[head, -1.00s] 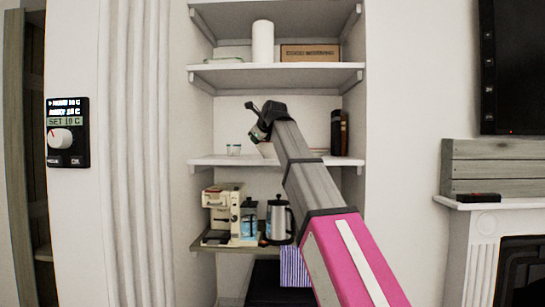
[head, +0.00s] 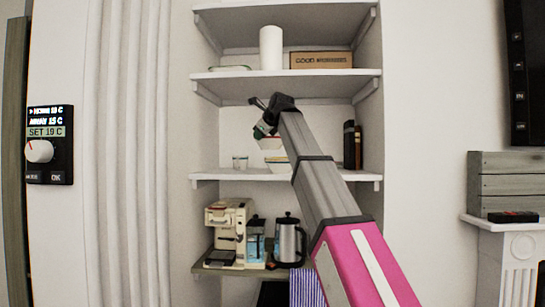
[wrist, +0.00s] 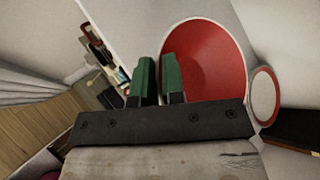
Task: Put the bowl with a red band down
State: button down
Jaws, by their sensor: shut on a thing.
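My gripper (head: 262,132) is over the middle shelf (head: 225,176) of the alcove, shut on the rim of a bowl. This held bowl (head: 269,143) looks white with red near its rim in the head view and hangs tilted above the shelf. In the wrist view, the held bowl (wrist: 208,60) shows a broad red surface and a pale edge, beside my green fingers. A second bowl (head: 278,164), pale with a reddish band, stands on the shelf just below. A red-rimmed round thing in the wrist view (wrist: 264,95) seems to be this one. My arm hides part of the shelf.
A small jar (head: 240,162) stands left on the middle shelf, and dark books (head: 351,145) stand right. The upper shelf (head: 240,86) is close above my gripper. A coffee machine (head: 229,230) and a metal press (head: 287,241) stand below. Bare shelf shows left of the jar.

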send_over(267, 159)
jog(key=s+d, duration=0.2)
notch_tip(267, 159, down, 3)
jog(key=shift+a+f, duration=0.1)
jog(key=shift+f, duration=0.1)
jog(key=shift+s+f, duration=0.15)
jog(key=shift+f, duration=1.95)
jog(key=c, duration=1.2)
grip_release()
jog(key=shift+f, duration=0.15)
jog(key=shift+r, duration=0.2)
jog(key=v, duration=1.2)
